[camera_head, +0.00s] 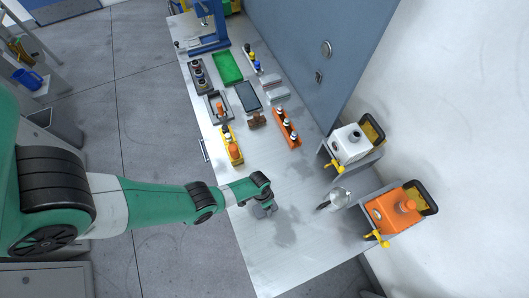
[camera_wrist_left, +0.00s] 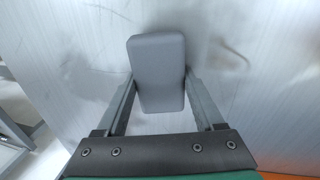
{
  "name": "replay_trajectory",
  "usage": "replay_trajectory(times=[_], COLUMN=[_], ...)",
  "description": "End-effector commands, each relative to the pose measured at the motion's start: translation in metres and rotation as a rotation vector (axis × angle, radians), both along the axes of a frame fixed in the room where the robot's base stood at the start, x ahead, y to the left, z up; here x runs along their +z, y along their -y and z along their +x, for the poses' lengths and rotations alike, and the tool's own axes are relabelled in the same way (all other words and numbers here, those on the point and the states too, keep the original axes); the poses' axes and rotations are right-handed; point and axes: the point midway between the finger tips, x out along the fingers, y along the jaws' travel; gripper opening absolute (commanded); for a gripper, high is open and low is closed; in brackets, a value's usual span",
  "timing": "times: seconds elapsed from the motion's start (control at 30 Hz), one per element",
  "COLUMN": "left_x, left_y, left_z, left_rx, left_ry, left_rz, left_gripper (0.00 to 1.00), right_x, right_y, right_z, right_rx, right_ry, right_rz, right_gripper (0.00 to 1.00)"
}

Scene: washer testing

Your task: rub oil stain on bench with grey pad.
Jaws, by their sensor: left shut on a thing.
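The grey pad (camera_wrist_left: 157,70) is a rounded block held between the two fingers of my left gripper (camera_wrist_left: 158,88) in the left wrist view. In the head view my left gripper (camera_head: 264,208) is over the near part of the metal bench (camera_head: 285,272), low above its top; I cannot tell whether the pad touches the bench. A faint brownish mark (camera_wrist_left: 231,53) shows to the right of the pad. A dark smudge (camera_wrist_left: 85,72) shows to its left; I cannot tell which is the oil stain or a shadow. My right gripper is not in view.
The near bench end is mostly clear.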

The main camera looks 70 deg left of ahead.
Motion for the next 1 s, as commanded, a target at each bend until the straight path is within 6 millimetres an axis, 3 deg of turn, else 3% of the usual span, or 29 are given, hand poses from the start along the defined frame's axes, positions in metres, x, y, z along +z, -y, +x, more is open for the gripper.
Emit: replay_trajectory(times=[0.03, 0.07, 0.47, 0.77, 1.0], left_x=[-0.005, -0.005, -0.001, -0.001, -0.002], left_y=[-0.046, -0.045, -0.007, 0.003, 0.029], left_z=[0.014, 0.014, 0.013, 0.010, 0.009], left_rx=[-0.099, -0.100, -0.101, -0.100, -0.102], left_ry=[0.050, 0.050, 0.045, 0.039, 0.036], left_rz=[0.186, 0.186, 0.181, 0.177, 0.176], left_gripper=[0.00, 0.00, 0.00, 0.00, 0.00], right_x=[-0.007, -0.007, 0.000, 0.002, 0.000], right_y=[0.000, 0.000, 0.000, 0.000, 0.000], right_z=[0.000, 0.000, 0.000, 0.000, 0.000], right_rx=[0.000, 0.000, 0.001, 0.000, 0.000], right_ry=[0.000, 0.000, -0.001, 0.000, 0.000], right_rz=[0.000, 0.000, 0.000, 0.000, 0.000], right_gripper=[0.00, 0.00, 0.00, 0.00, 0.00])
